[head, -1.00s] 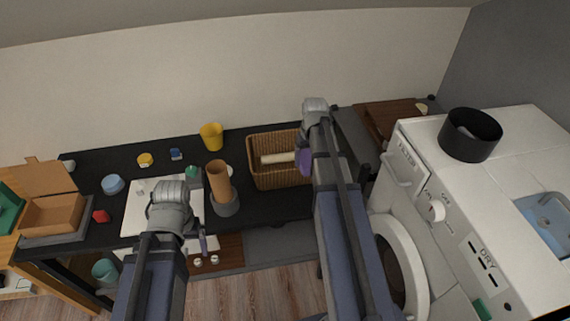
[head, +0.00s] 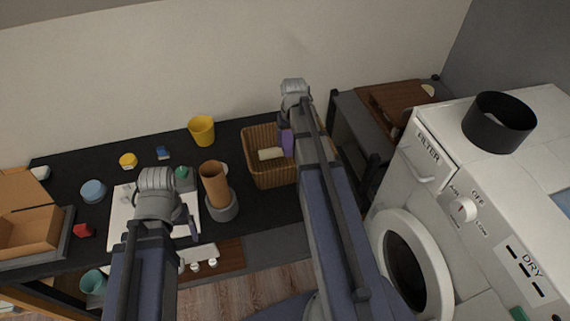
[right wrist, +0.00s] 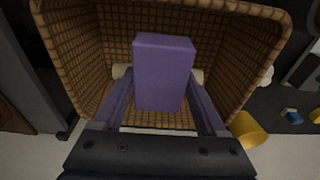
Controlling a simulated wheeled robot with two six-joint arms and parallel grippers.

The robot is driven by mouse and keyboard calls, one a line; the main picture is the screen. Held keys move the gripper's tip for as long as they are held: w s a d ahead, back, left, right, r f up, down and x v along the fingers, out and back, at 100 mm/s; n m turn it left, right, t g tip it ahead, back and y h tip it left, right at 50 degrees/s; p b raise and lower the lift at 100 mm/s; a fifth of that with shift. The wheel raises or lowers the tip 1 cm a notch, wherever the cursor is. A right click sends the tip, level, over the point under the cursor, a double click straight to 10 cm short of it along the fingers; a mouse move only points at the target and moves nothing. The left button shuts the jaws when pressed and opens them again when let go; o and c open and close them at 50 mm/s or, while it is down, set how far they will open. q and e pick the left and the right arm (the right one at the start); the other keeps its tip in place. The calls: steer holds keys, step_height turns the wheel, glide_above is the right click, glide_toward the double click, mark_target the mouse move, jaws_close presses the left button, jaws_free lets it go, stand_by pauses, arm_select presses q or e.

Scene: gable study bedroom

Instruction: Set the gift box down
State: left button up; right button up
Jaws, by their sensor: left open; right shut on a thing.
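The gift box, a plain purple block (right wrist: 163,72), is between the fingers of my right gripper (right wrist: 162,105), which is shut on it. In the right wrist view the box is over the opening of a brown wicker basket (right wrist: 262,45); I cannot tell whether it touches the bottom. In the head view part of the purple box (head: 287,143) shows at the right side of the basket (head: 259,173), partly hidden by my right arm. My left gripper (head: 180,228) is open above the white board on the black table, its fingers mostly hidden by its wrist.
A cream roll (head: 270,154) lies in the basket. A yellow cup (head: 202,131), a brown cylinder in a grey holder (head: 215,185) and several small items stand on the black table (head: 110,163). A white washer or dryer (head: 440,205) stands at the right.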

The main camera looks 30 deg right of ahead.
steer(key=shift+w+f+b, duration=0.35)
steer(key=shift+f+b, duration=0.1)
steer(key=shift+f, duration=0.25)
steer(key=shift+f, duration=0.1)
steer(key=b, duration=1)
glide_toward(289, 160)
steer(key=f, duration=0.2)
steer(key=s+f, duration=0.1)
steer(key=f, duration=0.1)
steer(key=a+f, duration=0.1)
steer(key=shift+s+a+f, duration=0.15)
steer(key=shift+s+f, duration=0.15)
steer(key=shift+f, duration=0.1)
steer(key=shift+f, duration=0.1)
steer(key=shift+f, duration=0.15)
steer(key=o, duration=1.4)
steer(key=shift+r, duration=0.25)
steer(key=r+p, duration=0.4)
steer(key=s+r+p, duration=0.1)
steer(key=r+p, duration=0.7)
steer(key=shift+s+a, duration=0.15)
steer(key=shift+s, duration=0.05)
